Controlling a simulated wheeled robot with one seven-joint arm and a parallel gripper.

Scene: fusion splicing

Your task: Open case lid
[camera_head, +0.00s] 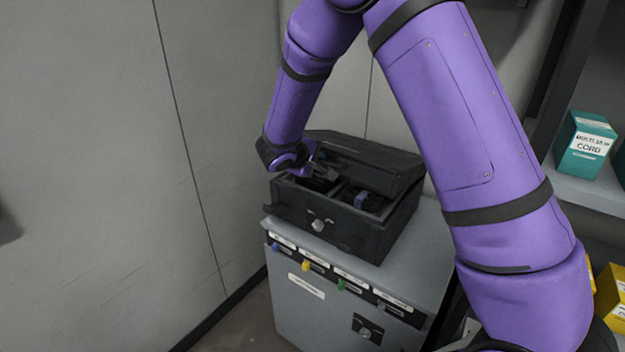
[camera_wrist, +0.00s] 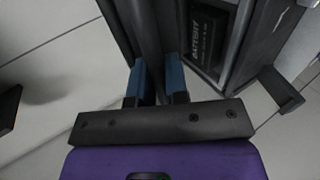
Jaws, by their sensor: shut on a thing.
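The black case (camera_head: 342,232) stands on a grey cabinet, with a round silver knob on its front. Its lid (camera_head: 392,170) is raised at a tilt, so the front of the inside shows. My gripper (camera_head: 328,172) reaches in from the left and is at the lid's edge; the arm's wrist partly hides the contact. In the wrist view my gripper's blue fingers (camera_wrist: 158,78) stand either side of a dark edge, which looks like the lid (camera_wrist: 150,35), and are shut on it. Inside the case is a black block marked BATTERY (camera_wrist: 207,38).
The grey cabinet (camera_head: 312,318) has coloured tabs and a dark latch on its front. A wall (camera_head: 90,150) is close on the left. On the right, a shelf (camera_head: 590,190) holds a teal box marked CORD (camera_head: 585,145), with yellow boxes (camera_head: 610,285) below.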

